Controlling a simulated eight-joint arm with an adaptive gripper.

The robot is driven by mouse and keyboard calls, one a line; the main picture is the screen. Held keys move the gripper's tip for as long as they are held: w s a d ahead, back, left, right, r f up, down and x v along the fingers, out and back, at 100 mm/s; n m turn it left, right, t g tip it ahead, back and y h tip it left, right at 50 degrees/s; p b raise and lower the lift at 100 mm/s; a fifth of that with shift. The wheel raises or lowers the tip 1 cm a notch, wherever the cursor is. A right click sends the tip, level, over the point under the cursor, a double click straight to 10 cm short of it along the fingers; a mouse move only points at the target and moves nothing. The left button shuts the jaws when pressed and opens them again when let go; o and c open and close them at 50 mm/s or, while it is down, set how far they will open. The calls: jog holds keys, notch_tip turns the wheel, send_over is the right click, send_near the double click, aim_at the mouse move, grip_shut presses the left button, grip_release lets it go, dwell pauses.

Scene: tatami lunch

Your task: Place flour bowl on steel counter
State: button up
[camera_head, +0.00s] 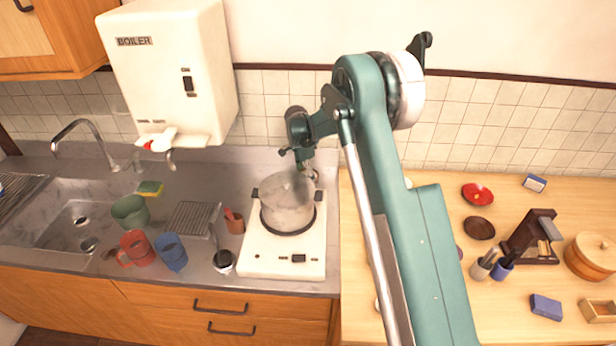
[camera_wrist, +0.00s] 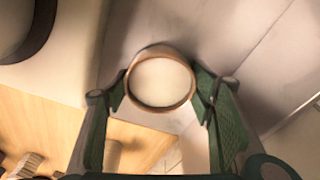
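The flour bowl (camera_wrist: 162,82), a small round brown-rimmed bowl full of pale flour, sits between the fingers of my gripper (camera_wrist: 163,92) in the wrist view. The fingers are closed in on both sides of its rim and appear to hold it, with its open top facing the camera. In the head view my gripper (camera_head: 306,168) is low behind the right side of the pot, near the tiled wall; the bowl is hard to make out there. The grey steel counter (camera_head: 195,283) runs left from there, around the sink and under the stove.
A pot (camera_head: 287,203) stands on the white stove (camera_head: 283,252) close to my gripper. A mug (camera_head: 137,248), a blue cup (camera_head: 172,252) and a green bowl (camera_head: 130,212) crowd the counter's left part. The wooden table (camera_head: 440,300) adjoins on the right.

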jog(key=o, duration=0.4)
jog(key=shift+r, duration=0.2)
jog(key=r, duration=0.4)
jog(key=a+r, duration=0.1)
jog(key=r, duration=0.6)
jog(key=shift+s+a+r, duration=0.3)
jog(key=shift+s+r, duration=0.05)
jog(key=shift+r, duration=0.05)
dwell(0.4)
